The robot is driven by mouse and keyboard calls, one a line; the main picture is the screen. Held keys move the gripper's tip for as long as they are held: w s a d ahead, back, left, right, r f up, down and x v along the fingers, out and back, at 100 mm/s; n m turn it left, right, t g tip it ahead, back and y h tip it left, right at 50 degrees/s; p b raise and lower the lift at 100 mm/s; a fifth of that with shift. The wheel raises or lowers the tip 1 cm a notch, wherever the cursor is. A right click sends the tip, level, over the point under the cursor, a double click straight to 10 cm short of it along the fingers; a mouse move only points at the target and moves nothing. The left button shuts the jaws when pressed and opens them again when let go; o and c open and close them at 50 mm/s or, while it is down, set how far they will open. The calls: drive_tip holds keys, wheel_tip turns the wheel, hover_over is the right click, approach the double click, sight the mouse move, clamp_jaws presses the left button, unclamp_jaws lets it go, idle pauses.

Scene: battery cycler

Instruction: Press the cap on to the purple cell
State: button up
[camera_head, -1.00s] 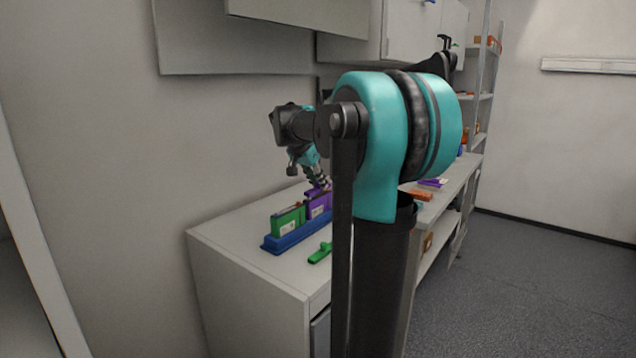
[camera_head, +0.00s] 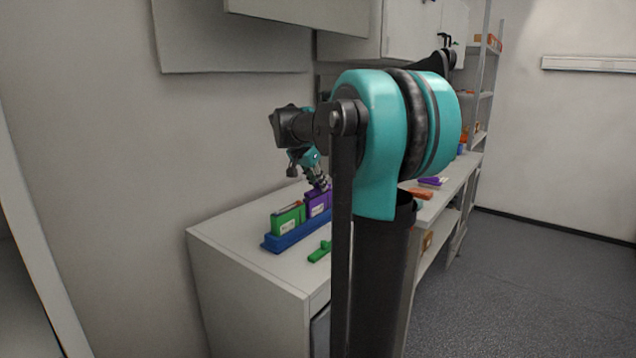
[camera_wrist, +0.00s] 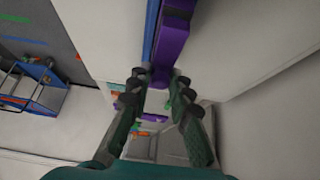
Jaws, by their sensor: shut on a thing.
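The purple cell (camera_head: 318,207) stands upright in a blue holder (camera_head: 275,246) on the bench, behind and right of a green cell (camera_head: 288,218). My gripper (camera_head: 322,184) is directly above the purple cell, pointing down. In the wrist view, my gripper (camera_wrist: 160,84) has its fingertips closed around the end of a purple piece, apparently the purple cap (camera_wrist: 172,38). The blue holder (camera_wrist: 151,28) runs beside it there. The cap is at the cell's top in the head view, but I cannot tell whether it is fully seated.
A green cap-like piece (camera_head: 319,252) lies on the bench in front of the holder. An orange piece (camera_head: 421,193) and a purple piece (camera_head: 431,182) lie farther right along the bench. The wall is close behind the bench. The bench's front left is clear.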

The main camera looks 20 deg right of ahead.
idle(0.3)
drive_tip(key=o, duration=0.9)
drive_tip(key=shift+o, duration=0.8)
drive_tip(key=o, duration=0.4)
drive_tip(key=shift+c, duration=0.2)
drive_tip(key=shift+r, duration=0.1)
drive_tip(key=shift+r, duration=3.35)
drive_tip(key=shift+c, duration=0.2)
clamp_jaws()
